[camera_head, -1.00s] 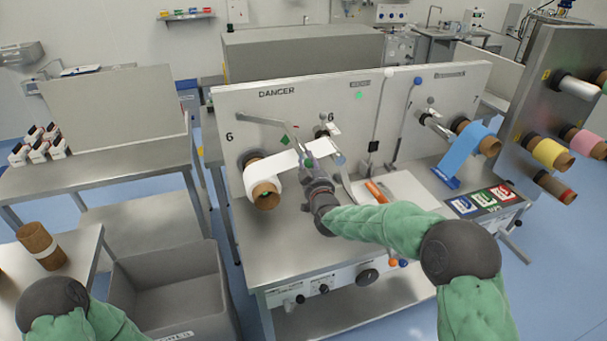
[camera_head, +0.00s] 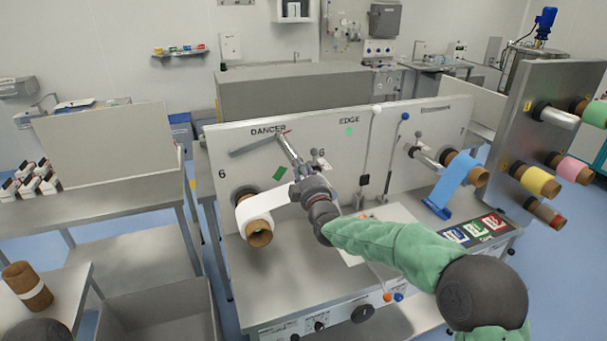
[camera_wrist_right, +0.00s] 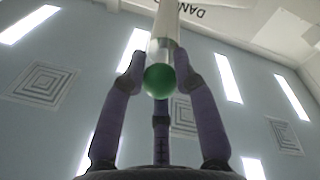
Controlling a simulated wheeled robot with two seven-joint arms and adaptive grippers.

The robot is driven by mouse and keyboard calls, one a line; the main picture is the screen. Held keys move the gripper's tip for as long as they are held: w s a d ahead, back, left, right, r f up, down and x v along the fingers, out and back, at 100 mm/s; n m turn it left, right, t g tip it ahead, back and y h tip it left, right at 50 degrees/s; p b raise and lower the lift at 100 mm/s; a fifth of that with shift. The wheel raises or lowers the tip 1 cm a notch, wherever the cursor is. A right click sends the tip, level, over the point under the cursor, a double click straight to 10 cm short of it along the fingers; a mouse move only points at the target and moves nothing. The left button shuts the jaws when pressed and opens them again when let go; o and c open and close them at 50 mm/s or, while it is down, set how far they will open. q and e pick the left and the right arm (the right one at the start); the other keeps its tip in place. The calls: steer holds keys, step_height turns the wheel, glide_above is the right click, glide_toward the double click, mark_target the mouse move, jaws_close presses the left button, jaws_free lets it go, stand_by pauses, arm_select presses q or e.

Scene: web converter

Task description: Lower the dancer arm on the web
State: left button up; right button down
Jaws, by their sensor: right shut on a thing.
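The dancer arm (camera_head: 257,142) is a grey bar on the white upright panel, just under the DANCER label. It slopes from a lower left end up toward the right. My right gripper (camera_head: 286,142) reaches up in front of the panel at the bar's right end, which it partly hides. In the right wrist view its fingers (camera_wrist_right: 160,75) are closed around a pale rod with a green ball (camera_wrist_right: 159,81) at its tip. The white web (camera_head: 270,207) runs from its roll (camera_head: 258,232) to the right, behind my right wrist. My left gripper is out of view.
A blue web roll (camera_head: 455,178) and two upright levers, one white-tipped (camera_head: 376,110) and one blue-tipped (camera_head: 405,117), stand right of my gripper. A rack of coloured rolls (camera_head: 540,182) is at far right. A grey bin (camera_head: 160,310) sits at lower left.

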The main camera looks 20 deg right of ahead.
steer(key=shift+r, duration=0.1)
stand_by(0.3)
steer(key=c, duration=0.9)
jaws_free()
steer(key=shift+a, duration=0.1)
steer(key=shift+c, duration=0.2)
steer(key=shift+s, duration=0.1)
steer(key=s+f, duration=0.1)
steer(key=s, duration=1)
steer(key=shift+s+a, duration=0.15)
steer(key=shift+s, duration=0.25)
steer(key=shift+f, duration=0.2)
